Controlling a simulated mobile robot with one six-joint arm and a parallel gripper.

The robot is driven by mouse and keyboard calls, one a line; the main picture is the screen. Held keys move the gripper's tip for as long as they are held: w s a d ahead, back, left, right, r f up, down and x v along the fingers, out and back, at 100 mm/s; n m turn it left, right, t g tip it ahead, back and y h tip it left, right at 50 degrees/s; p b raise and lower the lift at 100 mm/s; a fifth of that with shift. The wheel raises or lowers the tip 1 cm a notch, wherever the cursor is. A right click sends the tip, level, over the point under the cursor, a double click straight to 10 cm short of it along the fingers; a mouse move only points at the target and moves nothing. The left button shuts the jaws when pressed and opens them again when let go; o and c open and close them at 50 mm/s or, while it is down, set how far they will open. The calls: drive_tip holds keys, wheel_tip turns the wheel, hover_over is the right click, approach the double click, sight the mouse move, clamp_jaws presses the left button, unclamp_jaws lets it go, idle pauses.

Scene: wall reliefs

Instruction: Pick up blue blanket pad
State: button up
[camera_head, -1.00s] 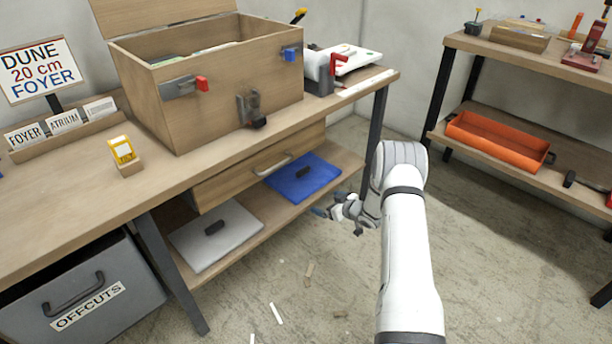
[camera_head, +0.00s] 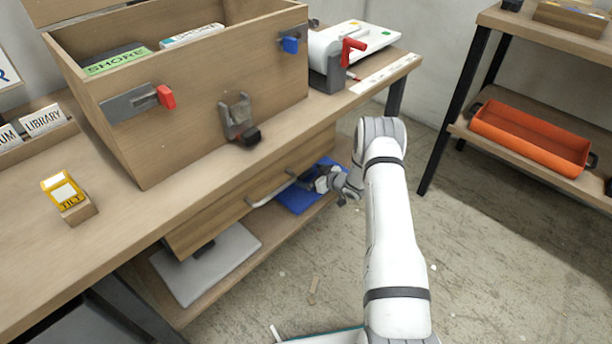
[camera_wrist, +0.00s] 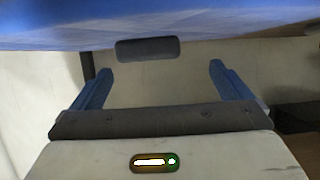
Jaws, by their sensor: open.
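The blue blanket pad (camera_head: 297,199) lies flat on the lower shelf under the workbench, partly hidden by the drawer and my gripper. In the wrist view the blue pad (camera_wrist: 60,32) fills the top edge. Its dark handle (camera_wrist: 147,48) shows just beyond the fingertips and between them, apart from both. My gripper (camera_wrist: 160,70) is open, with its two blue-grey fingers either side of the handle's line. In the head view my gripper (camera_head: 334,183) is at the pad's right end, close to it; contact cannot be told there.
The wooden drawer (camera_head: 250,205) and its bar handle sit just above the shelf, beside my gripper. A grey pad (camera_head: 207,265) lies to the left on the same shelf. An orange tray (camera_head: 530,137) is on the right rack. The floor between is mostly clear.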

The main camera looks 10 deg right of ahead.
sight(306, 172)
drive_tip(key=w+b, duration=0.1)
drive_tip(key=w+a+f, duration=0.1)
drive_tip(key=w+f+b, duration=0.1)
drive_tip(key=shift+w+a+f+b, duration=0.25)
drive_tip(key=shift+w+b, duration=0.05)
drive_tip(key=shift+w, duration=0.1)
drive_tip(key=shift+w+a, duration=0.2)
drive_tip(key=shift+w, duration=0.15)
drive_tip(key=c, duration=1.3)
drive_tip(key=shift+o, duration=0.2)
drive_tip(key=shift+r, duration=0.1)
